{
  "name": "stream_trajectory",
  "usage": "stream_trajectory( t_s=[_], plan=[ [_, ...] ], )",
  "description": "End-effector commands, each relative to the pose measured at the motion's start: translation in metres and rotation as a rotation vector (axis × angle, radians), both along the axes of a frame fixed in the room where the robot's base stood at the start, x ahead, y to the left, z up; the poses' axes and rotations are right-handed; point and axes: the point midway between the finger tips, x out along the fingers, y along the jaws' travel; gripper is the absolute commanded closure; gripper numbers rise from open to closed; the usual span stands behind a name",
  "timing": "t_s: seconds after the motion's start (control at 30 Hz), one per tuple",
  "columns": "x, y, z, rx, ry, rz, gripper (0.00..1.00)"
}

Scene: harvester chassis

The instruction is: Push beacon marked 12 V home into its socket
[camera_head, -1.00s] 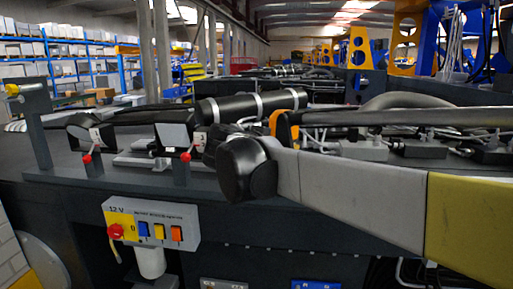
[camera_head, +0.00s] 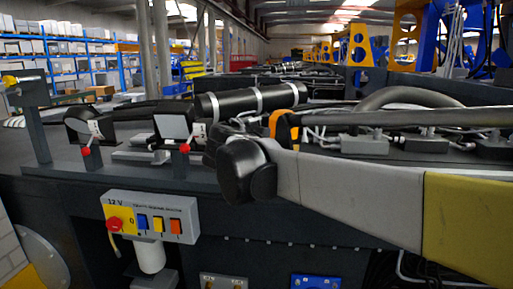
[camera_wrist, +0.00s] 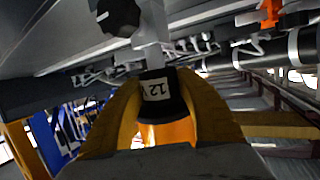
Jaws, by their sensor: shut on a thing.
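In the wrist view my gripper (camera_wrist: 165,122) has its yellow fingers closed on the two sides of a beacon. The beacon has a black base with a white label reading "12 V" (camera_wrist: 157,90) and an orange lens (camera_wrist: 176,131) between the fingers. The base end lines up with a grey post (camera_wrist: 152,48) on the chassis and seems to meet it. I cannot tell whether they touch or how deep the base sits; the socket itself is not clearly seen. In the head view my arm hides most of this area; a small orange piece (camera_head: 282,121) shows behind it.
A dark chassis deck (camera_head: 75,172) carries hoses, a black cylinder (camera_head: 252,101) and two lever units with red knobs (camera_head: 185,149). A control box marked 12 V (camera_head: 180,206) hangs on its front. A black round knob (camera_wrist: 118,16) is close to the post.

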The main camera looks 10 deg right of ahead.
Motion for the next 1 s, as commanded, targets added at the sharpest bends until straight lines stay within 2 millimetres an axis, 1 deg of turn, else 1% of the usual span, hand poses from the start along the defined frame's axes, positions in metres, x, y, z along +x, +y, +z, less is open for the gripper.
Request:
stream_trajectory(
  t_s=[0.93,0.97,1.0],
  plan=[
    [0.0,0.0,-0.023,-0.001,-0.001,0.0,1.0],
    [0.0,0.0,-0.023,-0.001,-0.001,0.0,0.55],
    [0.0,0.0,-0.022,-0.001,-0.001,0.0,0.43]
  ],
)
